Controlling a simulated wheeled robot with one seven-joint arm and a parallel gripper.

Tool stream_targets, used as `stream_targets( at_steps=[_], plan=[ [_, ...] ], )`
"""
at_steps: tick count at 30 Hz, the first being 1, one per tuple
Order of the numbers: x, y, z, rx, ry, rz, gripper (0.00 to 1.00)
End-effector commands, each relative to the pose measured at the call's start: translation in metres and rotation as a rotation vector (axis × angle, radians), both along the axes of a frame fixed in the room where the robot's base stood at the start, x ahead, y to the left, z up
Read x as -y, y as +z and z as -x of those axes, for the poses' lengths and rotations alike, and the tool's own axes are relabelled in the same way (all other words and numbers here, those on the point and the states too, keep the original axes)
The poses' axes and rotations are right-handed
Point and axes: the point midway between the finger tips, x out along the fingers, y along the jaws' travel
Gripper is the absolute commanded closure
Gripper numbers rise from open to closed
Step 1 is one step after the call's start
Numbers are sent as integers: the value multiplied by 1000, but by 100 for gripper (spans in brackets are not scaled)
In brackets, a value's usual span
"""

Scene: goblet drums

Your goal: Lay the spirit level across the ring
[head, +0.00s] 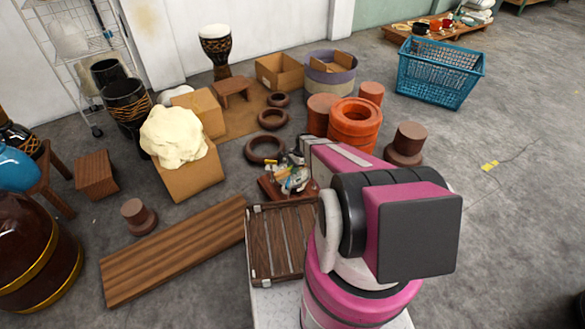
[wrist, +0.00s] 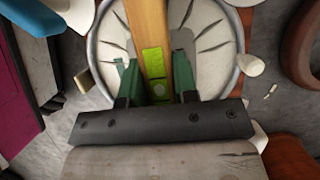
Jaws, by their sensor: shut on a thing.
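My gripper (wrist: 159,82) has its green fingers closed on both sides of the spirit level (wrist: 149,28), a long yellow-tan bar with a bright green vial. The level runs away from the gripper, up out of the wrist view. Below it is a round pale rim (wrist: 94,50) with a creased pale surface inside, perhaps the ring. The level passes over this round shape; I cannot tell whether they touch. In the head view my own arm hides most of the gripper, and a small cluttered heap (head: 291,180) shows just beside the arm.
Dark brown rings (head: 265,150) lie on the floor behind the heap, with orange ring-shaped pots (head: 354,124) to their right. A wooden plank (head: 172,252) lies at the left. A blue basket (head: 439,72) stands at back right. Floor at the right is mostly clear.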

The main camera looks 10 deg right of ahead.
Motion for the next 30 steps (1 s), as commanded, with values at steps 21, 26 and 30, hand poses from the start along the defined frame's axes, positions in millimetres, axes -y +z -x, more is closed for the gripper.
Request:
stream_targets(
  at_steps=[21, 26, 30],
  plan=[
    [0, -4, 0, 0, 0, 0, 99],
    [0, -4, 0, 0, 0, 0, 53],
    [0, -4, 0, 0, 0, 0, 43]
  ],
)
